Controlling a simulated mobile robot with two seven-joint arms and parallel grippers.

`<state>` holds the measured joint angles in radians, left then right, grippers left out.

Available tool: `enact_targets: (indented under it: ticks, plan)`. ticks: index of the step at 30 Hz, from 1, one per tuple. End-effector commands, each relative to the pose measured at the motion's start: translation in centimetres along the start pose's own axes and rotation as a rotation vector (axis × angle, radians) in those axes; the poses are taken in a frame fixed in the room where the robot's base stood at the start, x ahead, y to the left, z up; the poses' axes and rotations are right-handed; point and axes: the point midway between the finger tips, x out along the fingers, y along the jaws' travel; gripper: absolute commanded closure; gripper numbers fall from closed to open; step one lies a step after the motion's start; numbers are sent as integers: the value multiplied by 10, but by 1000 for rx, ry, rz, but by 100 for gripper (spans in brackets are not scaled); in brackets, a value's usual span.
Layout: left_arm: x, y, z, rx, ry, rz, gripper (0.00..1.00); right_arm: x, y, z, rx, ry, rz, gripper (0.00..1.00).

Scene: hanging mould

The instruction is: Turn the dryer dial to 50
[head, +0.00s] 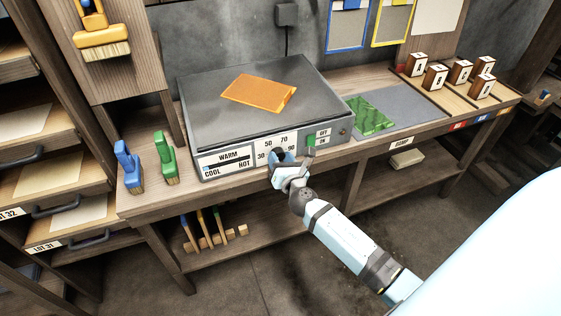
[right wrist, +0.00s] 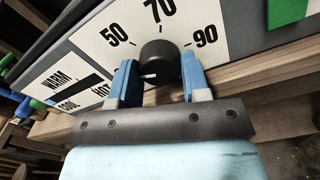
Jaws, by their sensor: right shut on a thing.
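The dryer (head: 225,110) is a grey box with a flat top on the bench. Its front panel carries a black dial (right wrist: 158,64) with 50, 70 and 90 printed around it in the right wrist view. A small white mark on the dial's face sits low and left, below the direction of the 50. My right gripper (right wrist: 158,78) is shut on the dial, one blue finger on each side. In the head view my right gripper (head: 284,160) covers the dial. My left gripper is not in view.
An orange sheet (head: 260,92) lies on the dryer. A green switch (head: 311,140) marked OFF and ON is right of the dial. Blue (head: 127,165) and green (head: 166,157) brushes stand left of the dryer. A green patterned piece (head: 371,114) lies on a grey mat (head: 410,102).

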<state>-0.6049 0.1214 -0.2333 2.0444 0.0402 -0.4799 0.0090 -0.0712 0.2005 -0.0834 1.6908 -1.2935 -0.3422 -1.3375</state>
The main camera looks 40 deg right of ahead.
Motion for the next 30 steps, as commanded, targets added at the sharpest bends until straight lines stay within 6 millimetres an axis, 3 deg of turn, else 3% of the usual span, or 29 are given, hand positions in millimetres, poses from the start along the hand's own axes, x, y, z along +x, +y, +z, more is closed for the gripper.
enact_targets:
  ticks: [18,30]
  plan:
    - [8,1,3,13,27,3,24,0,0,-2,540,1,0,81]
    - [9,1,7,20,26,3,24,0,0,-1,705,1,-1,81]
